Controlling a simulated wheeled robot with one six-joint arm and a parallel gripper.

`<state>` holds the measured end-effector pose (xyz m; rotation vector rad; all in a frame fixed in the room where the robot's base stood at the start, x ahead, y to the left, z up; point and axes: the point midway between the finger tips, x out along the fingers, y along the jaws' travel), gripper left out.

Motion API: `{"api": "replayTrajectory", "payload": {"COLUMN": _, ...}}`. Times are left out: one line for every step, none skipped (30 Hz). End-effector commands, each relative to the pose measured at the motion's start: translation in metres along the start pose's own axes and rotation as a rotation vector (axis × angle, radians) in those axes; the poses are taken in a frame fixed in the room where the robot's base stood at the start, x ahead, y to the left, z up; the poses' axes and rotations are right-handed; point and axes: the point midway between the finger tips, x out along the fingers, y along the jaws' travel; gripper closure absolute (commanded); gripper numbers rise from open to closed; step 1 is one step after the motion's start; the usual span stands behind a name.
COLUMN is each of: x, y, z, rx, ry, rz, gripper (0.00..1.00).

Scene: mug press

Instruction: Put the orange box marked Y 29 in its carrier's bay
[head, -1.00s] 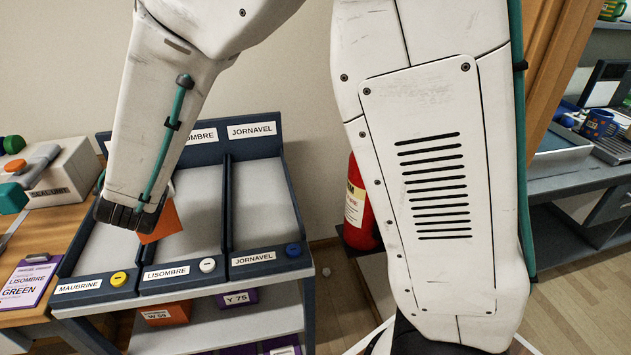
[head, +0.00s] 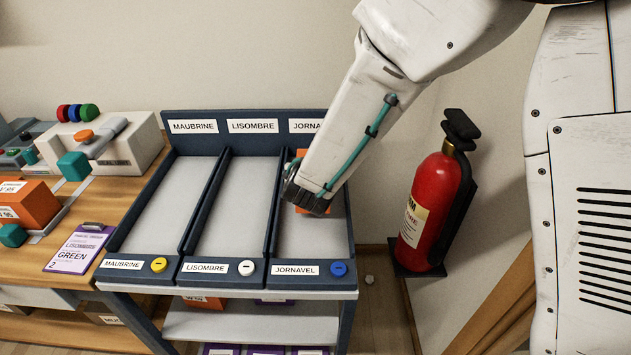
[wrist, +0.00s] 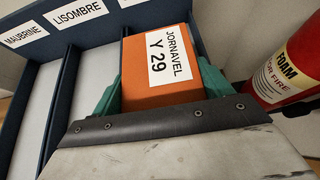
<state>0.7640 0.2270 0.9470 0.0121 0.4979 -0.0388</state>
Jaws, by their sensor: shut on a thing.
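The orange box (wrist: 158,85) shows a white label reading JORNAVEL Y 29 in the wrist view. My gripper (wrist: 160,80) is shut on it, with a teal finger on each side. In the head view the box (head: 303,211) is mostly hidden behind my wrist, over the right-hand bay. That bay (head: 300,238) is marked JORNAVEL and has a blue button (head: 338,268) at its front. I cannot tell whether the box touches the bay floor.
The LISOMBRE bay (head: 228,205) and MAUBRINE bay (head: 165,205) look empty. A red fire extinguisher (head: 432,210) stands just right of the rack. A bench at left holds a sealing unit (head: 120,150), a purple order card (head: 80,248) and another orange box (head: 25,203).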

Motion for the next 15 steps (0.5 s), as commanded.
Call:
{"api": "replayTrajectory", "payload": {"x": 0.004, "y": 0.0, "z": -0.008, "rx": -0.004, "ry": 0.003, "rz": -0.001, "gripper": 0.54}}
{"api": "replayTrajectory", "payload": {"x": 0.006, "y": -0.001, "z": -0.013, "rx": -0.003, "ry": 0.004, "rz": -0.001, "gripper": 0.54}}
{"api": "replayTrajectory", "payload": {"x": 0.01, "y": -0.001, "z": -0.018, "rx": -0.005, "ry": 0.004, "rz": -0.001, "gripper": 0.54}}
{"api": "replayTrajectory", "payload": {"x": 0.012, "y": -0.001, "z": -0.022, "rx": -0.004, "ry": 0.003, "rz": -0.001, "gripper": 0.54}}
{"api": "replayTrajectory", "payload": {"x": 0.014, "y": -0.001, "z": -0.025, "rx": -0.003, "ry": 0.003, "rz": -0.002, "gripper": 0.54}}
{"api": "replayTrajectory", "payload": {"x": 0.015, "y": -0.001, "z": -0.029, "rx": -0.003, "ry": 0.003, "rz": -0.002, "gripper": 0.54}}
{"api": "replayTrajectory", "payload": {"x": 0.016, "y": -0.001, "z": -0.03, "rx": -0.002, "ry": 0.002, "rz": -0.001, "gripper": 0.54}}
{"api": "replayTrajectory", "payload": {"x": 0.017, "y": -0.001, "z": -0.031, "rx": -0.001, "ry": 0.001, "rz": -0.001, "gripper": 0.54}}
{"api": "replayTrajectory", "payload": {"x": 0.018, "y": -0.001, "z": -0.032, "rx": 0.0, "ry": 0.001, "rz": -0.001, "gripper": 0.54}}
{"api": "replayTrajectory", "payload": {"x": 0.018, "y": -0.001, "z": -0.032, "rx": 0.0, "ry": 0.001, "rz": -0.001, "gripper": 0.54}}
{"api": "replayTrajectory", "payload": {"x": 0.018, "y": -0.001, "z": -0.031, "rx": 0.0, "ry": 0.0, "rz": -0.001, "gripper": 0.54}}
{"api": "replayTrajectory", "payload": {"x": 0.018, "y": -0.001, "z": -0.031, "rx": 0.001, "ry": 0.0, "rz": -0.001, "gripper": 0.54}}
{"api": "replayTrajectory", "payload": {"x": 0.017, "y": -0.001, "z": -0.031, "rx": 0.001, "ry": 0.0, "rz": -0.001, "gripper": 0.54}}
{"api": "replayTrajectory", "payload": {"x": 0.017, "y": -0.001, "z": -0.031, "rx": 0.001, "ry": 0.0, "rz": -0.001, "gripper": 0.54}}
{"api": "replayTrajectory", "payload": {"x": 0.017, "y": -0.001, "z": -0.031, "rx": 0.0, "ry": 0.0, "rz": -0.001, "gripper": 0.54}}
